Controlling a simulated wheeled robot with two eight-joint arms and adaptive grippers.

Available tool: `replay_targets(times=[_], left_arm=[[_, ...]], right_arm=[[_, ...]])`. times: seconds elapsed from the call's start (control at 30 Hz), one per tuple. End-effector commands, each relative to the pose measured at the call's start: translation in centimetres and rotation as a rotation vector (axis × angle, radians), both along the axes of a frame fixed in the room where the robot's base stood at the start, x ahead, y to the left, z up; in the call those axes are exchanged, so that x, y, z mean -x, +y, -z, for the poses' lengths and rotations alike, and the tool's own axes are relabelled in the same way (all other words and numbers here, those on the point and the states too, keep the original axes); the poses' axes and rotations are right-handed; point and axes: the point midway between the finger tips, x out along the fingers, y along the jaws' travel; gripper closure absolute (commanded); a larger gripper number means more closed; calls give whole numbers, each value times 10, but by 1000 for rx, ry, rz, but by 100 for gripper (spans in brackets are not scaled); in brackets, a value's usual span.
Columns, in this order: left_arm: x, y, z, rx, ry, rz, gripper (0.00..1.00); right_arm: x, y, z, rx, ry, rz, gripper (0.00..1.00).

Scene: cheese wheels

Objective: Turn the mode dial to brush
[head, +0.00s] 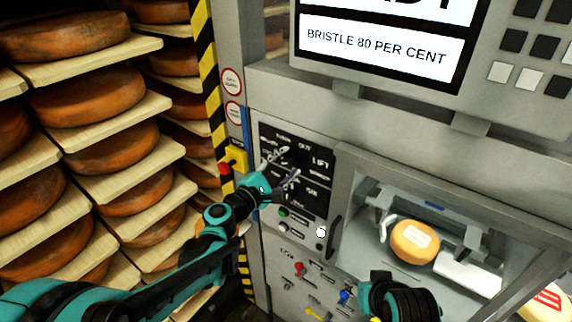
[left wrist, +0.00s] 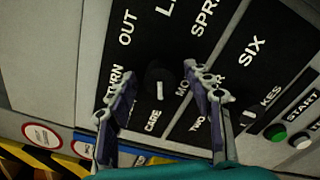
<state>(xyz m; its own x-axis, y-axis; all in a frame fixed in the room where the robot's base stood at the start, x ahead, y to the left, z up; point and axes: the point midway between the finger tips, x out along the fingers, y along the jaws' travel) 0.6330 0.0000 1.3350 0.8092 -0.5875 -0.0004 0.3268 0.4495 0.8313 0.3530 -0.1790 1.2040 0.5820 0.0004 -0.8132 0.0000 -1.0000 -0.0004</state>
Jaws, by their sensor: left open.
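The black control panel (head: 318,205) is on the grey machine front. In the left wrist view, a round black dial (left wrist: 158,78) with a white pointer mark sits on it, the mark toward the picture's bottom. Words around it include TURN, OUT, CARE and a partly hidden one starting MO; I cannot read BRUSH. My left gripper (head: 291,162) is open in front of the panel; in the left wrist view its fingers (left wrist: 158,74) lie either side of the dial. I cannot tell whether they touch it. My right gripper is not in view; part of that arm shows at the bottom.
A screen (head: 375,48) above reads BRISTLE 80 PER CENT. Below the panel are green START and white buttons and coloured knobs. A black handle (head: 334,236) stands beside them. An open bay at right holds a cheese wheel (head: 414,241). Cheese shelves (head: 108,121) fill the left.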

Motion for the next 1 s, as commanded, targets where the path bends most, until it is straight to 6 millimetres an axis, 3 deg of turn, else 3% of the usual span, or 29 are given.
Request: replay_targets(times=[0.17,0.33,0.37,0.67,1.0], left_arm=[[0,0,0,0,0,0,51],[0,0,0,-1,-1,0,96],[0,0,0,-1,-1,0,98],[0,0,0,-19,-13,1,98],[0,-1,1,-173,-127,2,98]], right_arm=[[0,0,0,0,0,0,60],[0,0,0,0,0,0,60],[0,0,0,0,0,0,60],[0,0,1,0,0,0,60],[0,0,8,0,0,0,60]])
